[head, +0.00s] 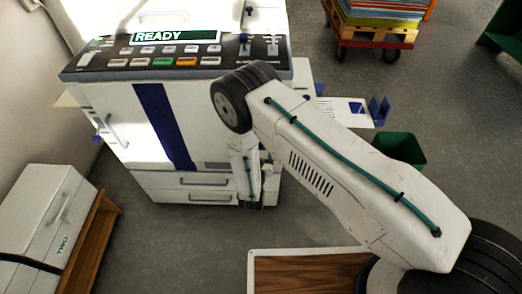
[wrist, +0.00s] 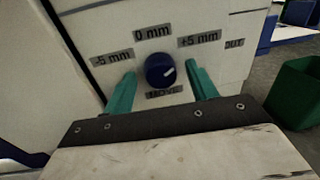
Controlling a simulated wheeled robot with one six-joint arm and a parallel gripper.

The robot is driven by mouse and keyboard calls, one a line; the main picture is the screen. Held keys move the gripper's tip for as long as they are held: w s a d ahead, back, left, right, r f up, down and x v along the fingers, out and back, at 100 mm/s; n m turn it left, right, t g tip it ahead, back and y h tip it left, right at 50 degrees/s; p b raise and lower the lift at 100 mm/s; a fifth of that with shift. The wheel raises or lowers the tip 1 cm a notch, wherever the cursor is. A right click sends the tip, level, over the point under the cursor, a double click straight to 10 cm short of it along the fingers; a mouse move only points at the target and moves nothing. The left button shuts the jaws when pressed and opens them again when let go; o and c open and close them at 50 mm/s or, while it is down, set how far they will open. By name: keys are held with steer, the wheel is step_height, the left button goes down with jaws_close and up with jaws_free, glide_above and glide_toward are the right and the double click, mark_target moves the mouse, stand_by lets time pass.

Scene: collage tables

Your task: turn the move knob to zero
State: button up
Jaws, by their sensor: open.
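The move knob (wrist: 158,66) is a round dark blue knob on the white machine's face in the wrist view. Its white pointer line aims right and slightly up, on the side of the "+5 mm" label (wrist: 200,39). The "0 mm" label (wrist: 154,33) is above the knob and the "-5 mm" label (wrist: 112,57) is upper left. My gripper (wrist: 160,70) is open, with one teal finger on each side of the knob and gaps visible. I cannot tell how deep the fingers reach. In the head view my gripper (head: 251,203) is low at the machine's front.
The white machine (head: 110,110) has a button panel reading "READY" (head: 175,37). A green bin (head: 402,150) stands right of it, also in the wrist view (wrist: 300,92). A paper tray (head: 345,112) juts out right. A white box (head: 40,215) sits left. A wood-topped table (head: 300,275) is in front.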

steer(key=c, duration=1)
steer(key=shift+n, duration=0.4)
steer(key=n, duration=0.5)
steer(key=n+t, duration=0.1)
steer(key=n, duration=0.5)
steer(key=shift+f+y, duration=0.2)
steer(key=shift+y, duration=0.2)
steer(key=shift+n, duration=0.4)
steer(key=o, duration=1)
steer(key=shift+d, duration=0.1)
steer(key=shift+s, duration=0.1)
